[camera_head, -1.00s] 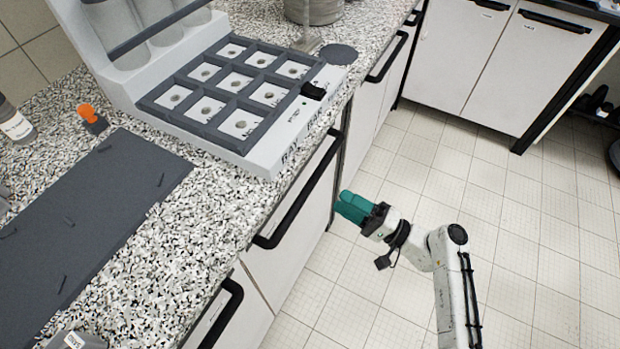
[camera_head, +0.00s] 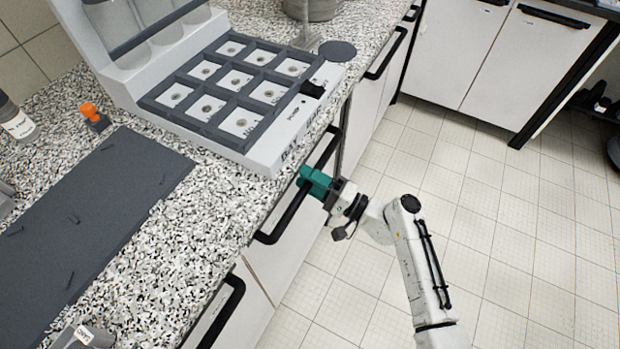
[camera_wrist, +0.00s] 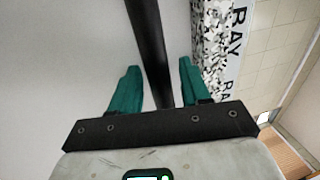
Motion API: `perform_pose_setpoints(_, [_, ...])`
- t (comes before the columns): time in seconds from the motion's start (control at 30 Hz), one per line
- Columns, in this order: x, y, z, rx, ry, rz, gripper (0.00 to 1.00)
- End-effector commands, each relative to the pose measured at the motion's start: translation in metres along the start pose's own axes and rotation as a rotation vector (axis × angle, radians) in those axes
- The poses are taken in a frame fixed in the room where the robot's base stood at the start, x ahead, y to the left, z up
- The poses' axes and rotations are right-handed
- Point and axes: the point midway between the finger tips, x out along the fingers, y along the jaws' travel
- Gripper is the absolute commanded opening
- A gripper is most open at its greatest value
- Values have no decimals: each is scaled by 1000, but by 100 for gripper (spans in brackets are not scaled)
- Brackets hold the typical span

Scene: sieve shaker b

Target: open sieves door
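A white cabinet door (camera_head: 300,245) under the counter has a long black bar handle (camera_head: 287,215). No sieves label can be read on it. My gripper (camera_head: 311,180), with teal fingers, is at the upper part of this handle, just below the counter edge. In the wrist view my gripper (camera_wrist: 160,66) is open. The black handle (camera_wrist: 148,45) runs between its two fingers, with gaps on both sides. The door looks shut.
The speckled counter (camera_head: 160,240) carries a white rack with a dark grid tray (camera_head: 150,105) and a dark mat (camera_head: 85,220). Another black handle (camera_head: 225,310) is nearer. Labelled white cabinets (camera_head: 515,70) stand at the back.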

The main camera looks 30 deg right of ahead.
Motion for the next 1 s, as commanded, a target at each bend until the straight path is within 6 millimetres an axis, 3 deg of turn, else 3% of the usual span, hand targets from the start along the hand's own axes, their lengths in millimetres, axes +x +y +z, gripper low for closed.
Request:
perform_pose_setpoints(0.07, [0,0,0,0,0,0,39])
perform_pose_setpoints(0.47, [0,0,0,0,0,0,1])
perform_pose_setpoints(1.0, [-1,2,0,4,-23,1,0])
